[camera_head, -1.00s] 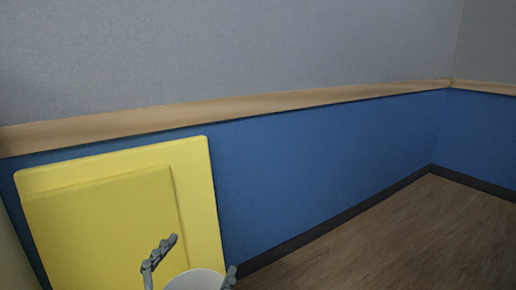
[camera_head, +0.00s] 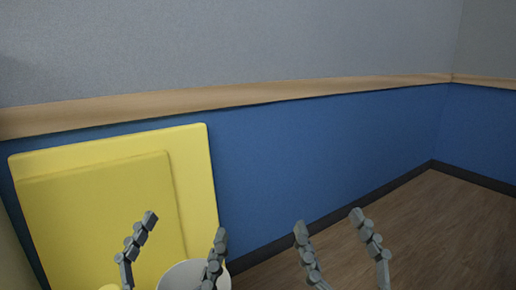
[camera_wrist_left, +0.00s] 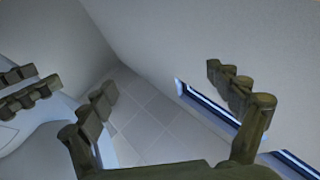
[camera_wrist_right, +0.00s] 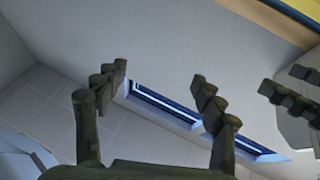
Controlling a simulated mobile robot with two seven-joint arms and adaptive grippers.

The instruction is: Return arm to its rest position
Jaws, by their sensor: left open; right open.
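My left gripper (camera_head: 182,232) is at the bottom of the head view, in front of the lower part of a yellow panel. Its two grey fingers stand upright and wide apart, with nothing between them but a white rounded shape (camera_head: 190,276) behind. My right gripper (camera_head: 330,228) is at the bottom centre, open and empty in front of the blue wall and floor. The right wrist view shows the right fingers (camera_wrist_right: 160,75) spread and empty.
The yellow panel (camera_head: 198,180) stands against the blue wall (camera_head: 290,155) at the left. A wooden rail (camera_head: 250,95) runs along the wall. Brown wooden floor (camera_head: 450,230) lies bare at the right. The left wrist view also shows pale tiles (camera_wrist_left: 140,110).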

